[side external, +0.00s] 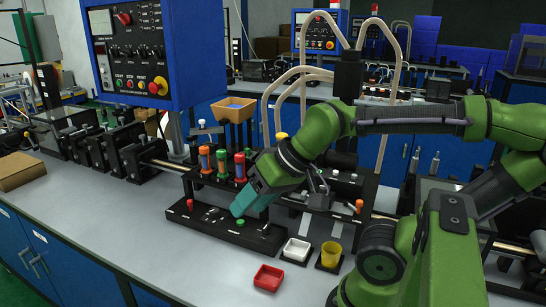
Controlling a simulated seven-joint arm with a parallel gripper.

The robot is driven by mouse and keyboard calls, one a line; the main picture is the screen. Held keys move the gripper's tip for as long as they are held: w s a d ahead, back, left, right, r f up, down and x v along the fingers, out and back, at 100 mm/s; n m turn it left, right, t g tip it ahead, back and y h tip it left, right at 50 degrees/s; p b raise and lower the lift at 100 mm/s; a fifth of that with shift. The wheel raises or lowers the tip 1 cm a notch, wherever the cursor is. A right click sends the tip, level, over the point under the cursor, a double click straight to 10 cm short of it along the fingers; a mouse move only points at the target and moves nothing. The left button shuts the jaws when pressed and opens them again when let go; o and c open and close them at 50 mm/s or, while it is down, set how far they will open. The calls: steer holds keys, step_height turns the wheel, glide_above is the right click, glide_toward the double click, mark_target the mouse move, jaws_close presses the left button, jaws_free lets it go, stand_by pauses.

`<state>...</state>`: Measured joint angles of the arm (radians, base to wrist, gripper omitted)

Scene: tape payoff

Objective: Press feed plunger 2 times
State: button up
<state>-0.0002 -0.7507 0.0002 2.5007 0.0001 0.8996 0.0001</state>
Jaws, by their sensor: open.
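My gripper (238,210) has a teal end. It points down and left over a long black panel (180,215) at the front of the fixture, close above its surface. I cannot tell whether it touches the panel. The panel carries a red knob (190,203) at its left and a green button (240,222) below the gripper tip. I cannot tell which part is the feed plunger. My gripper is open, with nothing visible in it.
A red tray (268,278), a white tray (297,249) and a yellow cup (331,254) stand right of the panel. A tan hopper (234,107) rises behind the cylinders. A blue control box (150,60) hangs at upper left. The bench front left (110,225) is clear.

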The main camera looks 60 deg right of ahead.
jaws_close()
stand_by(1.4)
